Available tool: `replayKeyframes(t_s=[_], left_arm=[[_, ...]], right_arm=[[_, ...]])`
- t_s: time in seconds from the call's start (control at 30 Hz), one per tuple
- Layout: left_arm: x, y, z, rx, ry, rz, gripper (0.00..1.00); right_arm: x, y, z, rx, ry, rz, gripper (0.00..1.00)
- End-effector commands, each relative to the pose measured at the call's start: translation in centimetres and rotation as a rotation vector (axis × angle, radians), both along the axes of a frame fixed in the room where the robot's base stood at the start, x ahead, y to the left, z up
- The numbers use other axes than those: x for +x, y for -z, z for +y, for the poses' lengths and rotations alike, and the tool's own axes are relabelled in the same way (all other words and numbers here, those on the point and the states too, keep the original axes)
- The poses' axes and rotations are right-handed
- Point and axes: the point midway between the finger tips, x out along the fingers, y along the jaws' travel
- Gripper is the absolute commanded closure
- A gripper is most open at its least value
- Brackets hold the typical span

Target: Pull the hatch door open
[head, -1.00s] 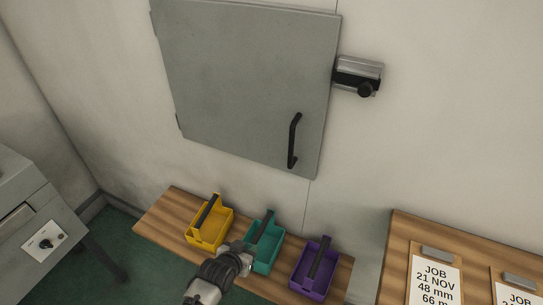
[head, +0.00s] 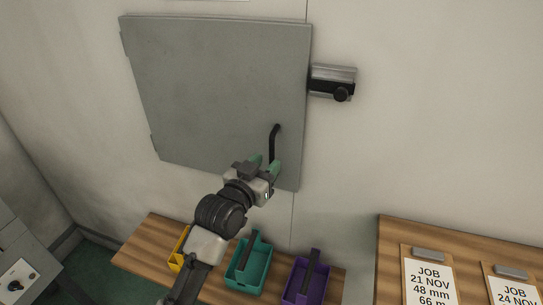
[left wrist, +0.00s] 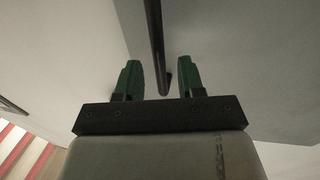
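The grey hatch door (head: 215,85) sits flat in the wall and looks closed, with hinges on its left edge. Its black bar handle (head: 273,140) is upright near the lower right corner. My left gripper (head: 265,164) is at the handle's lower end and covers part of it. In the left wrist view, the handle (left wrist: 155,35) runs down between the two green fingers of the left gripper (left wrist: 156,78). The fingers are open, with a gap visible on both sides of the bar. My right gripper is not in view.
Below is a wooden shelf (head: 150,240) with yellow, teal (head: 248,268) and purple (head: 306,280) trays. A wooden board with job cards (head: 430,275) is at lower right.

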Motion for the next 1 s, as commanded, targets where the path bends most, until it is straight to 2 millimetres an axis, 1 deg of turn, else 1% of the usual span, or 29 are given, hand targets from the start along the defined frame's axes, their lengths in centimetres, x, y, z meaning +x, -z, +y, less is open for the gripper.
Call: replayKeyframes(t_s=[0.03,0.1,0.2,0.33,0.57,0.6,0.83,0.87,1.0], left_arm=[[0.7,-0.2,-0.5,-0.001,0.001,0.000,0.61],[1.5,-0.1,-0.9,-0.002,0.001,0.001,0.61],[2.3,0.0,-1.3,-0.001,0.001,0.002,0.61],[2.8,0.0,-1.6,-0.001,0.001,0.002,0.61],[2.9,0.0,-1.6,-0.001,0.000,0.000,0.61],[2.9,0.0,-1.6,-0.001,0.000,0.000,0.63],[2.9,0.1,-1.6,0.000,0.000,0.001,0.98],[2.9,0.1,-1.6,0.000,0.000,0.001,1.00],[2.9,0.1,-1.6,0.000,0.000,0.001,1.00]], right_arm=[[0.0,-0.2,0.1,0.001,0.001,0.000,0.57],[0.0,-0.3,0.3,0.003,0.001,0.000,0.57],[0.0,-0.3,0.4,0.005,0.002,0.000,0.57],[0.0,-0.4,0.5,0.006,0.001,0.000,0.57],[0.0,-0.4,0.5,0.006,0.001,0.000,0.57],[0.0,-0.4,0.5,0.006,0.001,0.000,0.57],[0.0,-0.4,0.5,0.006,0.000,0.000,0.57],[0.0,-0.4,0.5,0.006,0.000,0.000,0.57],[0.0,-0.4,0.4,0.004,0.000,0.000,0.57]])
